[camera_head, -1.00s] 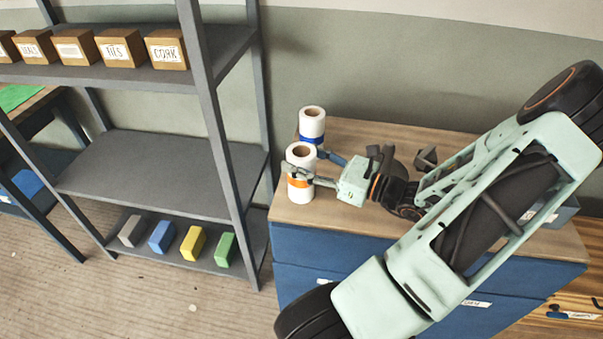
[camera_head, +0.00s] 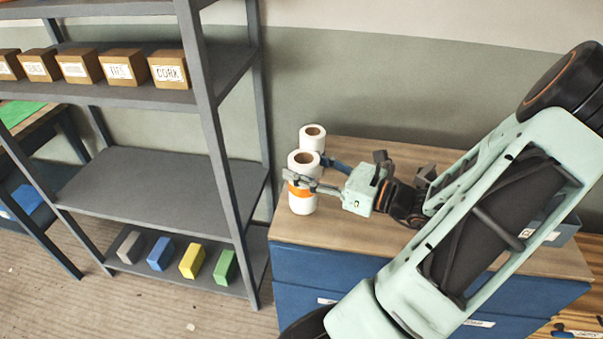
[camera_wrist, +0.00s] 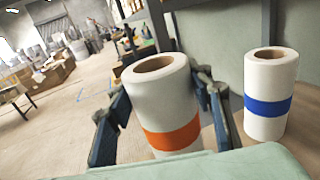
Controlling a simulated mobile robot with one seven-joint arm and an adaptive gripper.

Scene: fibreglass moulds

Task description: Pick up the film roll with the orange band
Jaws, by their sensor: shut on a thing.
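The film roll with the orange band (camera_head: 302,204) is white with a brown core and stands upright at the left edge of the wooden cabinet top. My gripper (camera_head: 306,183) is shut on it, with one finger on each side, near the orange band. In the wrist view the orange-band roll (camera_wrist: 160,100) fills the middle between my fingers (camera_wrist: 163,108). I cannot tell whether its bottom touches the top. A second roll with a blue band (camera_wrist: 268,95) stands upright beside it, apart; in the head view this roll (camera_head: 312,135) is behind and its band is mostly hidden.
The blue cabinet's wooden top (camera_head: 400,155) is partly clear. A grey shelf unit (camera_head: 150,185) stands close on the left, with several labelled wooden boxes (camera_head: 120,67) above and several coloured blocks (camera_head: 193,258) below. A grey bin (camera_head: 560,225) sits at the right.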

